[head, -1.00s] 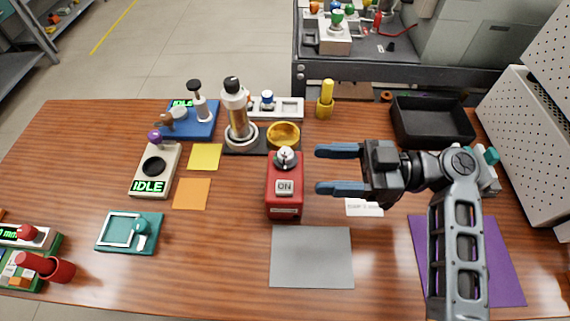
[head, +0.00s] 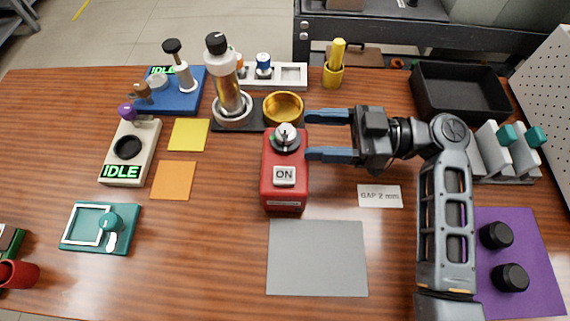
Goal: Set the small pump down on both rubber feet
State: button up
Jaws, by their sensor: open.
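A red box-shaped unit (head: 284,188) with an "ON" label and a grey-and-white knob on top stands upright on the wooden table; it seems to be the small pump. My gripper (head: 312,135) is open and empty, its two blue fingers pointing left. The fingertips are close to the right of the unit's top and knob; I cannot tell if they touch it. Two round black pieces, apparently the rubber feet, lie apart on the purple mat (head: 546,292) at the right: one farther back (head: 496,235) and one nearer (head: 511,278).
A brass bowl (head: 283,109) and a clear cylinder (head: 227,85) stand behind the red unit. A grey mat (head: 318,257) lies empty in front. A "GAP 2 mm" card (head: 380,196) lies below my gripper. A black tray (head: 465,93) and a white rack (head: 501,158) stand to the right.

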aim_at(296, 136)
jog(key=a+p, duration=0.1)
jog(key=a, duration=0.5)
jog(key=shift+r+p, duration=0.15)
jog(key=shift+p, duration=0.15)
jog(key=shift+s, duration=0.1)
jog(key=c, duration=1.2)
grip_shut()
